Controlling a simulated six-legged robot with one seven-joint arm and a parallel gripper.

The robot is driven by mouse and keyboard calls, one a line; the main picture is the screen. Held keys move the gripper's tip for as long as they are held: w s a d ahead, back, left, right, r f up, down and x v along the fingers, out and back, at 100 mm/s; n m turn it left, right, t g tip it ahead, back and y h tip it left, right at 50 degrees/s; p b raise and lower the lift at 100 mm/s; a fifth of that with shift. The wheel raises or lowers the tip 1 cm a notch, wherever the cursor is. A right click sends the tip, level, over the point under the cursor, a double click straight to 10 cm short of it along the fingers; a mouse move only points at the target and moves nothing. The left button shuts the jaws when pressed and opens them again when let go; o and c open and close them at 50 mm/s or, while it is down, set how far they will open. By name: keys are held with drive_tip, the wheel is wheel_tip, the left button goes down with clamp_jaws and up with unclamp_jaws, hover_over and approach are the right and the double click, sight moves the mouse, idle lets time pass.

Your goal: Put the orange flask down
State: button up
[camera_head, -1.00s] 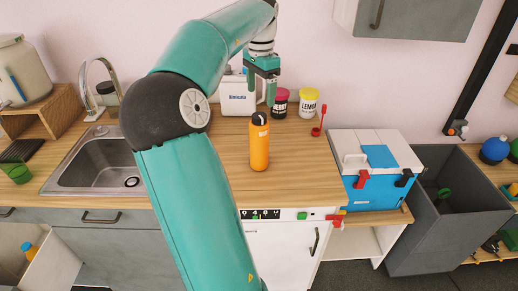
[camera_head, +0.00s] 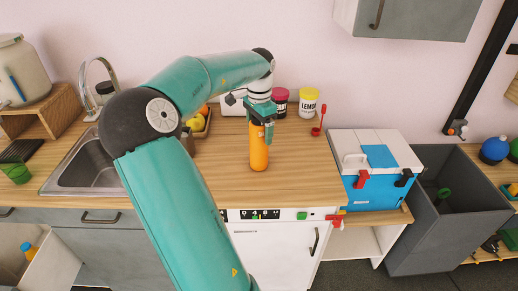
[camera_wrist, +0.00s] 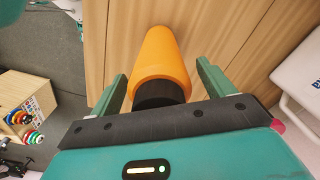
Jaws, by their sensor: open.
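The orange flask (camera_head: 259,152) stands upright on the wooden counter in the head view, near the counter's front middle. My gripper (camera_head: 262,124) is at the flask's top, pointing down. In the wrist view the flask (camera_wrist: 160,58) lies between the two fingers of my gripper (camera_wrist: 161,84), its black cap nearest the palm. The fingers are open, with a gap on each side of the flask. The gripper hides the flask's cap in the head view.
A yellow-lidded jar (camera_head: 308,103) and a pink-lidded jar (camera_head: 280,100) stand behind. The sink (camera_head: 88,170) is at left. Counter beside the flask is clear.

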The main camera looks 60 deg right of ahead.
clamp_jaws()
idle(0.3)
drive_tip(key=shift+r, duration=0.15)
